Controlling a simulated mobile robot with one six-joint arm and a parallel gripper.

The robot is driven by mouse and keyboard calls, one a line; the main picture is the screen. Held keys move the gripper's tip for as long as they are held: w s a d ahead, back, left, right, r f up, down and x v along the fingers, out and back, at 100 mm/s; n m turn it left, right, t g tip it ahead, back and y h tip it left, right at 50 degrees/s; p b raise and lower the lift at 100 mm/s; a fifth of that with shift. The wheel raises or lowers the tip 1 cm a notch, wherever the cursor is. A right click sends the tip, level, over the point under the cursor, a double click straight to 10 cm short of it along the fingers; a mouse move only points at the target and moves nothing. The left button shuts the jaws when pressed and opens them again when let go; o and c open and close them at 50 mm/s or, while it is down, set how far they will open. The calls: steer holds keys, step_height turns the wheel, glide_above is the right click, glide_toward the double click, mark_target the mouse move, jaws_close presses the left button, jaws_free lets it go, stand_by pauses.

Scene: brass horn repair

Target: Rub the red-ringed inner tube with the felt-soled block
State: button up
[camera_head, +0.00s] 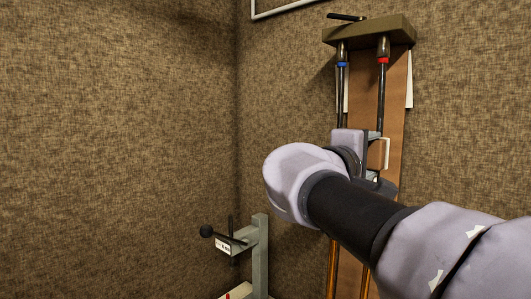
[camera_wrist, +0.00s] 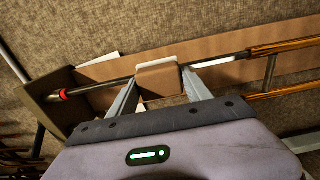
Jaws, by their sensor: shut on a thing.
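The red-ringed inner tube (camera_head: 382,95) hangs on the right of an upright board, its red ring near the top holder. In the wrist view the tube (camera_wrist: 106,85) runs from the red ring past the block to brass tubing. My gripper (camera_head: 374,153) is shut on the felt-soled block (camera_head: 378,154), a tan block with a pale edge. In the wrist view the block (camera_wrist: 158,81) sits between both fingers and covers part of the tube.
A blue-ringed tube (camera_head: 342,90) hangs left of the red-ringed one. The brown backboard (camera_head: 366,98) stands against the textured wall under a dark top holder (camera_head: 368,31). A grey stand with a black-knobbed clamp (camera_head: 259,255) rises at the lower middle. The left side is bare wall.

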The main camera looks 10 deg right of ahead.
steer(key=shift+r, duration=0.1)
steer(key=shift+b+v, duration=0.55)
steer(key=shift+v, duration=2.35)
steer(key=v, duration=0.3)
steer(key=shift+d, duration=0.1)
